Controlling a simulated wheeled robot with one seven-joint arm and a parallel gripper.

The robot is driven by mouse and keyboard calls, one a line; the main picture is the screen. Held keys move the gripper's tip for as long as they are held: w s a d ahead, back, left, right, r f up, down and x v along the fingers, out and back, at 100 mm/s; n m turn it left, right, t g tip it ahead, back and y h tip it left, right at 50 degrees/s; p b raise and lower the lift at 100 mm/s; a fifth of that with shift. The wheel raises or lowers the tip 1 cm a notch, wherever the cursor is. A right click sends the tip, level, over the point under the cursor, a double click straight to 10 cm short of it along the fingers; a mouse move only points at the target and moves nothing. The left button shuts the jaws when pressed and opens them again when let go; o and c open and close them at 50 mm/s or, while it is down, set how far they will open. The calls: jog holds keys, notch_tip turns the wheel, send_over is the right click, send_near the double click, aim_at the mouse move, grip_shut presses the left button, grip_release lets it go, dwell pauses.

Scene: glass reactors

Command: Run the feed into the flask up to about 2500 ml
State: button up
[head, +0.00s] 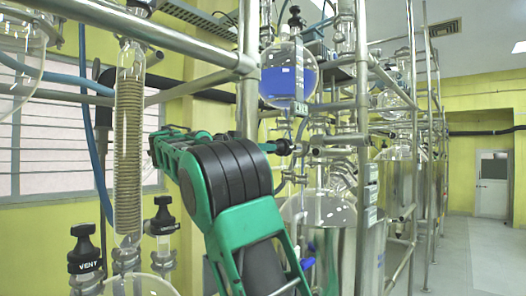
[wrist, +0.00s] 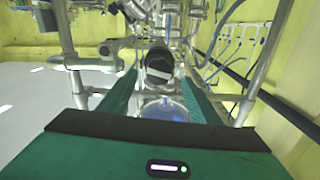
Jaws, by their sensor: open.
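A round glass vessel (head: 288,82) with blue liquid hangs at upper middle in the head view; its marks are too small to read. A black valve knob (head: 282,147) sits on the glass line below it. A large clear round flask (head: 322,210) stands lower down, partly behind my arm; its level cannot be read. In the wrist view, my gripper (wrist: 160,85) is open, with green fingers left and right. A round black knob (wrist: 158,64) with a pale stripe appears between them; contact cannot be told. Blue liquid (wrist: 166,109) shows below it.
Metal frame pipes (head: 250,100) run around the glassware. A coiled glass condenser (head: 129,140) and black-capped vent valves (head: 84,255) stand at left. A steel vessel (head: 400,185) stands at right. Clear floor (head: 470,260) lies at far right.

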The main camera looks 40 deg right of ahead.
jog(key=shift+w+d, duration=0.15)
jog(key=shift+d, duration=1.6)
jog(key=c, duration=1.1)
jog(key=shift+o, duration=0.2)
jog(key=shift+w+a+f+m, duration=0.1)
jog(key=shift+m, duration=4.25)
jog(key=shift+f+m, duration=0.1)
jog(key=shift+m, duration=4.25)
